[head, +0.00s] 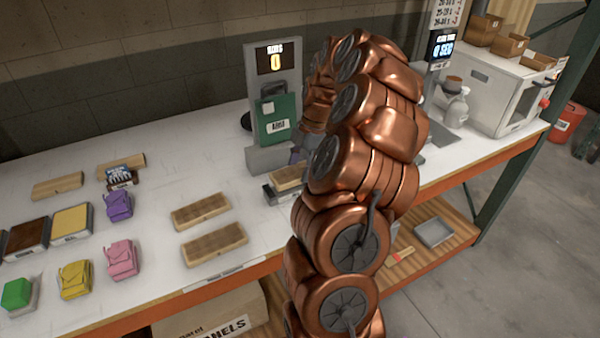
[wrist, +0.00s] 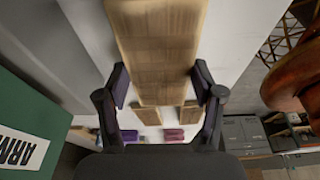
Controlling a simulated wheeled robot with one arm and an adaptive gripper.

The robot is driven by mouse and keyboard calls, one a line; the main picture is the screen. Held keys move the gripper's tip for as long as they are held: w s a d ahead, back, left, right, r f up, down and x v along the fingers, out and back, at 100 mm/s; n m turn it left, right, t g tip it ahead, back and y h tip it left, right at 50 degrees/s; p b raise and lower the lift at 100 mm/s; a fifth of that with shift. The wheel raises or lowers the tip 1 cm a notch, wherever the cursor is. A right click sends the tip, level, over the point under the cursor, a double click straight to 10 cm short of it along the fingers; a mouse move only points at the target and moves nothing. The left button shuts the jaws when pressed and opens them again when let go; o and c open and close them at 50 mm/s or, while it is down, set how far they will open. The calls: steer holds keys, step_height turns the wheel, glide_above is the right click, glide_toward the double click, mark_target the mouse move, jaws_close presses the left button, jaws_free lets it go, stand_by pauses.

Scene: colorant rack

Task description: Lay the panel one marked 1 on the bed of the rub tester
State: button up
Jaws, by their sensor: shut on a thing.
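A wooden panel (head: 288,178) lies level over the grey bed (head: 271,194) of the rub tester (head: 272,110), partly hidden by my arm. In the wrist view the panel (wrist: 160,50) runs between the two fingers of my gripper (wrist: 160,88), which is shut on its sides. No number is readable on it. I cannot tell whether it rests fully on the bed. My gripper is mostly hidden behind my arm in the head view. The tester's display reads 0, and its green ARM block (head: 276,118) is beside my gripper in the wrist view (wrist: 30,120).
Two more wooden panels, a back one (head: 201,211) and a front one (head: 214,244), lie on the white bench left of the tester. Purple (head: 118,206), pink (head: 122,259) and yellow (head: 75,279) blocks stand farther left. A white machine (head: 497,92) stands at right.

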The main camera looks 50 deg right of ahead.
step_height(320, 180, down, 2)
steer(key=shift+f+p, duration=0.1)
steer(key=shift+p, duration=0.5)
steer(key=shift+f, duration=0.15)
steer(key=shift+f+b, duration=0.2)
steer(key=shift+b, duration=0.1)
steer(key=o, duration=1.3)
steer(key=shift+r, duration=0.15)
steer(key=b+v, duration=0.3)
steer(key=v, duration=0.8)
steer(key=shift+d+r, duration=0.1)
steer(key=shift+r, duration=0.1)
steer(key=shift+s+r+b, duration=0.1)
steer(key=shift+r+b, duration=0.2)
